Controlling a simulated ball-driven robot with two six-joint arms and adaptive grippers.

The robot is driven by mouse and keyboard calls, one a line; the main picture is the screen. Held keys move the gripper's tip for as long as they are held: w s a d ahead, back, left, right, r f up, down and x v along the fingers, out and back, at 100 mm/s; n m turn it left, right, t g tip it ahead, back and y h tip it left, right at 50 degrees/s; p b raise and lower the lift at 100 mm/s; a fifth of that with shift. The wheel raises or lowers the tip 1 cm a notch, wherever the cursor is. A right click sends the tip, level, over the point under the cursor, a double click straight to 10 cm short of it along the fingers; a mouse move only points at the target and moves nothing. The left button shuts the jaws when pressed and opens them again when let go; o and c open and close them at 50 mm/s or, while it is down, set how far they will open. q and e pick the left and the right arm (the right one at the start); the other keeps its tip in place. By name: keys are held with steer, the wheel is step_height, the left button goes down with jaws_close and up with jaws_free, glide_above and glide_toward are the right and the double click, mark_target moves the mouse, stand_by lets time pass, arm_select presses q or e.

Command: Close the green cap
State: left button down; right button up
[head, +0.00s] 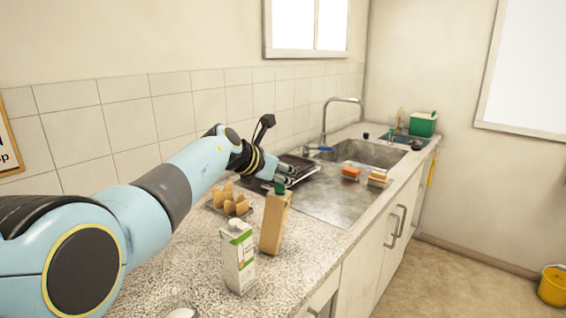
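A tan carton (274,225) stands upright on the speckled counter, with a dark green cap (280,188) on its top. My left gripper (288,178) reaches in from the left and appears just above the tan carton's cap. Whether it touches that cap or is behind it, I cannot tell. The fingers are small and overlap the dark rack behind, so their opening is unclear. My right gripper is not in view.
A toast rack with bread slices (230,200) stands left of the tan carton, below my arm. Beyond are a dark dish rack (300,166), the sink (365,153) with its tap, sponges (351,172) and a green box (423,124). The counter's right front is clear.

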arm_select(q)
steer(key=shift+w+g+y, duration=0.1)
steer(key=shift+g+y, duration=0.2)
stand_by(0.4)
steer(key=c, duration=1.2)
jaws_free()
steer(key=v, duration=1.2)
